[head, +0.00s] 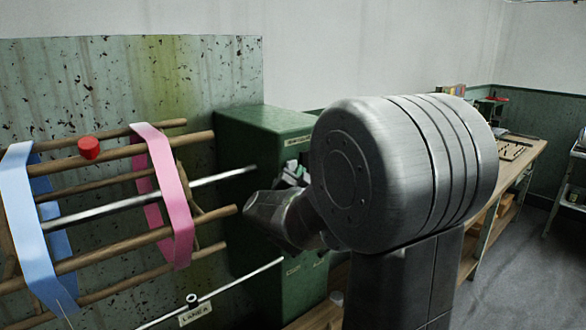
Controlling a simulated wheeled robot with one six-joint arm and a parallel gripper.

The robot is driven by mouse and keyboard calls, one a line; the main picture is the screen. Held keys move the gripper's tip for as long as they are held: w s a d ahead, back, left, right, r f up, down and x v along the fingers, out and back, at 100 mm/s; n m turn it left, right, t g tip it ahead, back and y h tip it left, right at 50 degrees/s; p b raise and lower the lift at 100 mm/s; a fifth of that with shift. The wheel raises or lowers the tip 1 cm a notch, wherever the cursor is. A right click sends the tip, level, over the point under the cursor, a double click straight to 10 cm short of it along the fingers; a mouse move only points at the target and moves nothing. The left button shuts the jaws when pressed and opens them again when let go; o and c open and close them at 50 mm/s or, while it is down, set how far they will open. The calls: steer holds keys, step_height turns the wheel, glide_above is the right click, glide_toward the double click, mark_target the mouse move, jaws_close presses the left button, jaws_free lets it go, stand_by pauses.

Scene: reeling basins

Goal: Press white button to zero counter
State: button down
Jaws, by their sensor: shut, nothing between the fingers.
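A green metal cabinet (262,122) stands in the middle, with a small pale label near the top of its front. My gripper (291,175) shows only in part, small and dark grey, in front of the cabinet's face below that label. My arm's wrist and large grey joint cover much of it and of the cabinet front. The fingers look shut with nothing held, but their tips are hard to make out. I cannot see the white button or the counter's digits. I cannot tell whether my gripper touches the cabinet.
A wooden reel (100,225) with blue (18,195) and pink (167,190) bands is at left, near my wrist. A red knob (88,147) sits by its upper bars. A sign reading LANEA (195,314) is below. A wooden bench (510,175) runs behind at right; floor is clear there.

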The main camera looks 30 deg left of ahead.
steer(key=d, duration=0.1)
steer(key=s+d+b, duration=0.1)
steer(key=d, duration=0.1)
steer(key=s+d, duration=0.1)
steer(key=shift+d+b, duration=0.3)
steer(key=shift+d, duration=0.05)
steer(key=shift+w+a, duration=0.1)
steer(key=shift+a, duration=0.05)
steer(key=shift+s+d+p, duration=0.1)
steer(key=shift+s+d, duration=0.15)
steer(key=shift+d, duration=0.4)
steer(key=shift+s+d+p, duration=0.1)
steer(key=shift+s+d, duration=0.2)
steer(key=shift+d, duration=0.3)
steer(key=shift+s+d+p, duration=0.1)
steer(key=shift+s+d, duration=0.15)
steer(key=shift+d, duration=0.4)
